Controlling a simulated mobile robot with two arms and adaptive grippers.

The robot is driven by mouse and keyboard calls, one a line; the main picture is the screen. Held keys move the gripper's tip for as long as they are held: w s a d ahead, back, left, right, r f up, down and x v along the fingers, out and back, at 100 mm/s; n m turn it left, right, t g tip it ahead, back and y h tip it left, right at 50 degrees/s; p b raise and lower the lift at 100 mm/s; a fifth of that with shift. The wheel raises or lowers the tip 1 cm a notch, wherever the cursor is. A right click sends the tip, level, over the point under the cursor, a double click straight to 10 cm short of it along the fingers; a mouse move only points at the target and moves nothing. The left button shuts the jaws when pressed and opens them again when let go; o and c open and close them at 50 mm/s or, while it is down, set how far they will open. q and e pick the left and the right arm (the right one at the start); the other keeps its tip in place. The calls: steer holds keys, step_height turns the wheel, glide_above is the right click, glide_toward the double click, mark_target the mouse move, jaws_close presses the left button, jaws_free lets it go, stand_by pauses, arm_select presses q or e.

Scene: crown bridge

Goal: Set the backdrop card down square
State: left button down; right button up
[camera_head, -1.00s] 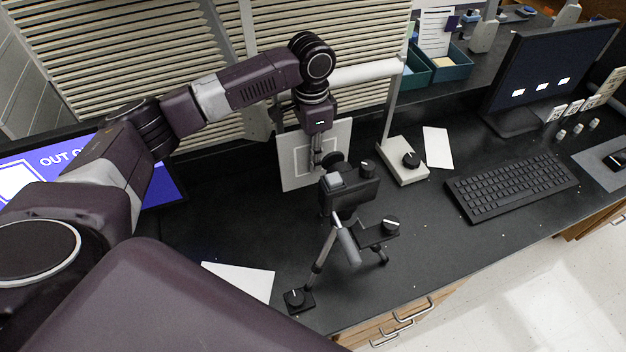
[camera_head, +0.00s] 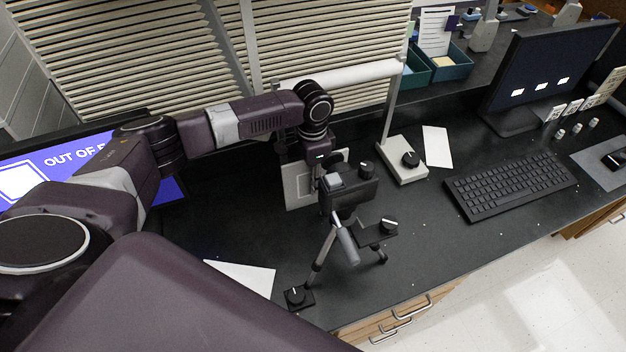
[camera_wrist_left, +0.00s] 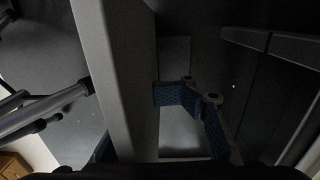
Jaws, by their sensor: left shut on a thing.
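The backdrop card (camera_head: 296,188) is a pale grey panel with a square outline, held roughly upright behind the tripod camera in the head view. My left gripper (camera_head: 318,172) comes down onto it from above and is shut on it; the camera partly hides the fingers and the card's right part. In the left wrist view the card (camera_wrist_left: 118,70) is a pale slab beside the blue finger pads. The card's lower edge is close to the black bench (camera_head: 225,230); I cannot tell whether it touches. My right gripper is not in view.
The camera on its small tripod (camera_head: 348,192) stands just in front of the card. A lamp-like stand with a pale base (camera_head: 403,172) is to the right. A white sheet (camera_head: 245,277) lies front left, a keyboard (camera_head: 510,185) right. Slatted blinds (camera_head: 130,50) are behind.

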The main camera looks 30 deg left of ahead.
arm_select(q)
steer(key=c, duration=1.4)
jaws_free()
steer(key=shift+f, duration=0.1)
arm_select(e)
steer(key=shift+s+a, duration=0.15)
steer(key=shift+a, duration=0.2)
arm_select(q)
step_height(320, 180, up, 12)
steer(key=b, duration=0.2)
steer(key=shift+r, duration=0.2)
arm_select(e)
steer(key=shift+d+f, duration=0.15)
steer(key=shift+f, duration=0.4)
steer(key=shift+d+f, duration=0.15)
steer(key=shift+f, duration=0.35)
arm_select(q)
steer(key=shift+w+a, duration=0.1)
steer(key=shift+w, duration=0.05)
